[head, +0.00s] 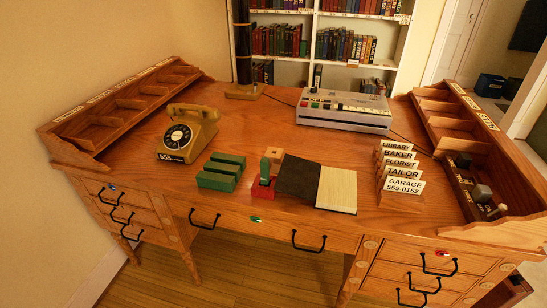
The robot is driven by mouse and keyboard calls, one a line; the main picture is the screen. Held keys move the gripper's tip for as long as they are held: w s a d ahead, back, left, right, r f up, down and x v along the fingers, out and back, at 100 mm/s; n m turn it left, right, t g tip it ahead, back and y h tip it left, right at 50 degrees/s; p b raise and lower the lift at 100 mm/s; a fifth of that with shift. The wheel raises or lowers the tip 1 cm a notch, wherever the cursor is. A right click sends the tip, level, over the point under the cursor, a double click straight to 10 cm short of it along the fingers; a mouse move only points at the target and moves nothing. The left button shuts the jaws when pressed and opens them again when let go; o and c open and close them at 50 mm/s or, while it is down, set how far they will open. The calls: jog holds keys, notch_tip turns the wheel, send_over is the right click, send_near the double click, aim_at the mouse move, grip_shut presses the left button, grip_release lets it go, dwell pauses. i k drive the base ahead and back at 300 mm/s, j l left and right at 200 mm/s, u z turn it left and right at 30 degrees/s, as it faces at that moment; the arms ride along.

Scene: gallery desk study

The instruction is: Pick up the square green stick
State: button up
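A short green stick (265,168) stands upright near the middle of the desk, in or on a small red block (263,188). Whether its cross-section is square is too small to tell. Right beside it on the left is a larger green block piece (218,180) with grooves across it. A small tan block (274,153) with a dark spot on top is just behind the stick. A dark brown panel (297,178) lies close on its right. My gripper is not in view.
The wooden desk (240,130) also holds a tan telephone (188,133), a grey machine (344,108), a cream pad (337,190) and label cards (402,185). A dark post (242,45) stands at the back. Bare desktop lies behind the stick and left of the cards.

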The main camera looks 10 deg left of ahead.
aim_at(264, 162)
jog(key=i+l+u, duration=0.2)
jog(key=u, duration=0.2)
jog(key=i+l+u, duration=0.6)
jog(key=u, duration=0.2)
